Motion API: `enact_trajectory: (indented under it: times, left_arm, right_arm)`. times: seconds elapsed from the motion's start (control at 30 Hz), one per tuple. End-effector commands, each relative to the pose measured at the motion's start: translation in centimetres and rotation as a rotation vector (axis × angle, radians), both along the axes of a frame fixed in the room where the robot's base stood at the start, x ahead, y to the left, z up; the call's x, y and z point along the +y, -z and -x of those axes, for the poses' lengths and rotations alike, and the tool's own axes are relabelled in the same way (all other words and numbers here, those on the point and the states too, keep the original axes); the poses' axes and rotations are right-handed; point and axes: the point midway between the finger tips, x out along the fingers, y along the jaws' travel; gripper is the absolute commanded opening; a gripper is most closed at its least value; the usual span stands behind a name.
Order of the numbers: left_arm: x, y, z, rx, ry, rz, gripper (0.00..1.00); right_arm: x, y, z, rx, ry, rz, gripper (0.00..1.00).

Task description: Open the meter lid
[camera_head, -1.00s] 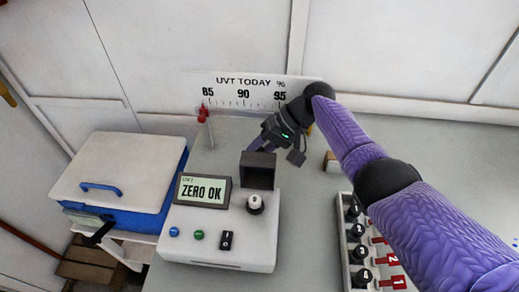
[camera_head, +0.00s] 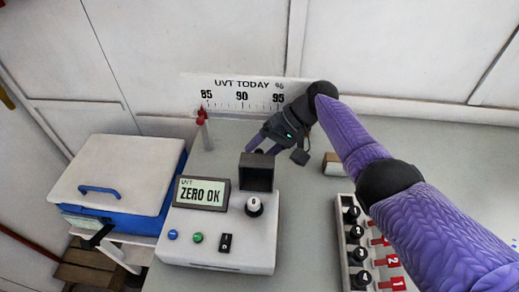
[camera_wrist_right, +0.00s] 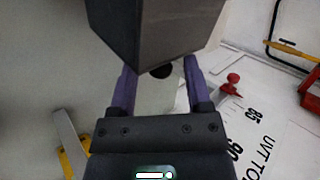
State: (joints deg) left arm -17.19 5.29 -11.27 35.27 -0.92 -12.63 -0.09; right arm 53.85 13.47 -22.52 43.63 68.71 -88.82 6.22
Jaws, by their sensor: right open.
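The meter (camera_head: 217,246) is a pale box on the bench with a display reading "ZERO OK". A dark, square, box-like lid part (camera_head: 257,176) stands at its back right, with a dark hollow-looking face toward the head camera. I cannot tell how far it is raised. My right gripper (camera_head: 259,145) is just behind this part, fingers open. My left gripper is out of view.
A white dial knob (camera_head: 254,206) is in front of the dark part. A ruler sign (camera_head: 243,92) and red-topped pin (camera_head: 202,116) are behind the meter. A blue cooler box (camera_head: 120,185) is at the left, a numbered rack (camera_head: 345,240) at the right.

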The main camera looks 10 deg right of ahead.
Motion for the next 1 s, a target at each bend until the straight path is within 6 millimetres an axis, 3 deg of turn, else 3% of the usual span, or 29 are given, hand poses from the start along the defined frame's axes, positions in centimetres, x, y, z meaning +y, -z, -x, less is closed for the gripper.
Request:
enact_trajectory:
  times: [0.2, 0.37, 0.87, 1.0]
  left_arm:
    - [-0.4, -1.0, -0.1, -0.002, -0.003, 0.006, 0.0]
    - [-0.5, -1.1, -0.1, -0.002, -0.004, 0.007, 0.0]
    - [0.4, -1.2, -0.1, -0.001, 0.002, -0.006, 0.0]
    - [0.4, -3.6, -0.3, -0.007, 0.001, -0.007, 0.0]
  right_arm:
    - [-3.9, -4.3, -0.2, -0.004, 0.004, 0.002, 0.63]
    - [-5.7, -6.1, -0.2, -0.002, 0.003, 0.002, 0.63]
    - [-6.0, -6.5, -0.1, -0.001, 0.002, 0.001, 0.63]
    - [-6.0, -9.1, -0.1, -0.006, 0.002, 0.001, 0.63]
